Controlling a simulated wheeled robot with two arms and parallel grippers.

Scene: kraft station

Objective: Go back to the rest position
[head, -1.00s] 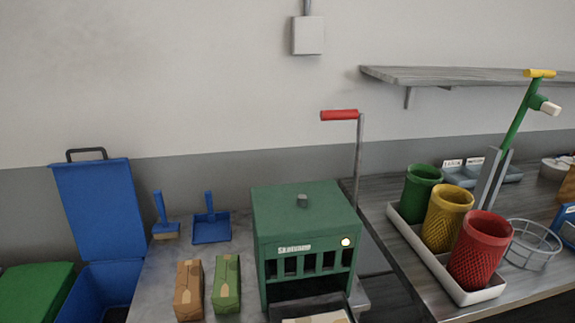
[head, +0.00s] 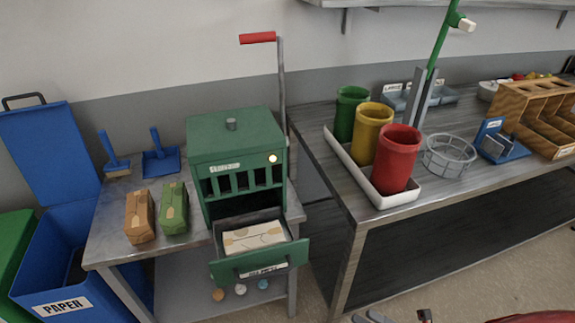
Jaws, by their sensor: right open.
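My right gripper (head: 370,318) shows only at the bottom edge in the head view, its grey fingertips apart and nothing seen between them. It is in front of the benches, right of the green machine (head: 236,140), and touches nothing that I can see. Part of my red arm shows at the bottom right corner. My left gripper is out of view. The machine's front drawer (head: 260,262) is pulled out, with pale paper sheets (head: 254,237) inside. Its crank with a red handle (head: 257,38) stands upright.
Brown (head: 139,217) and green (head: 174,208) packets stand left of the machine. A blue bin (head: 60,285) is open at left. The right bench holds green, yellow and red cups (head: 397,160) in a white tray (head: 398,202), a wire basket (head: 449,157) and a wooden organizer (head: 535,115).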

